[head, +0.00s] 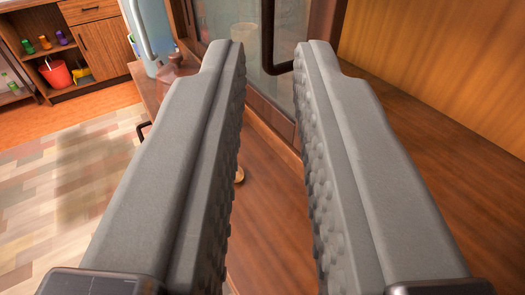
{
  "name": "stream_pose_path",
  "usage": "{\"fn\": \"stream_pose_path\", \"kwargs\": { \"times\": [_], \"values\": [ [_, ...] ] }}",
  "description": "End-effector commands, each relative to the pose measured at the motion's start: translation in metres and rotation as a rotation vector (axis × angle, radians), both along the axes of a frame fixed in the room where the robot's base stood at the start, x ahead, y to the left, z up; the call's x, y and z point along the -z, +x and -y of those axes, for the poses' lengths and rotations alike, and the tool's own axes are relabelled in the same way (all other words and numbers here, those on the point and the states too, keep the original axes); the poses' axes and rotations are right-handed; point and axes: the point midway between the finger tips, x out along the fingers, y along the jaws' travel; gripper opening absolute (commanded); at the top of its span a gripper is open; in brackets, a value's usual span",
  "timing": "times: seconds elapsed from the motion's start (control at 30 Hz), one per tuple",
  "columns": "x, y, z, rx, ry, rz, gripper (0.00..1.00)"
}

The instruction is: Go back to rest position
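My gripper (268,60) fills the middle of the head view. Its two grey, bumpy-sided fingers are wide apart with nothing between them. Beyond the fingertips is a cabinet with a glass front (290,95) and a dark handle (268,40). I cannot tell whether the fingertips touch it. The fingers hide much of the wooden surface below and part of the cabinet front.
A brown wooden surface (270,190) lies under the fingers, with a wooden wall (440,60) at the right. At the far left, wooden shelving (105,48) holds a red bucket (56,73) and small colored bottles. Open patterned floor (60,190) lies at the left.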

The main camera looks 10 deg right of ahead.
Motion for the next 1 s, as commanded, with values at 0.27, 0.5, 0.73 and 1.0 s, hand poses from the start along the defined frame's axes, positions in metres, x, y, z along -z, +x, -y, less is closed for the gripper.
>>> {"fn": "stream_pose_path", "kwargs": {
  "times": [0.27, 0.5, 0.73, 1.0],
  "values": [
    [0.0, -0.001, 0.0, 0.0, 0.0, 0.0, 0.15],
    [-0.001, -0.002, 0.0, -0.001, 0.0, 0.0, 0.15],
    [-0.022, -0.036, -0.005, -0.029, 0.004, 0.008, 0.15],
    [-0.055, -0.108, -0.014, -0.085, 0.012, 0.013, 0.15]
  ]
}}
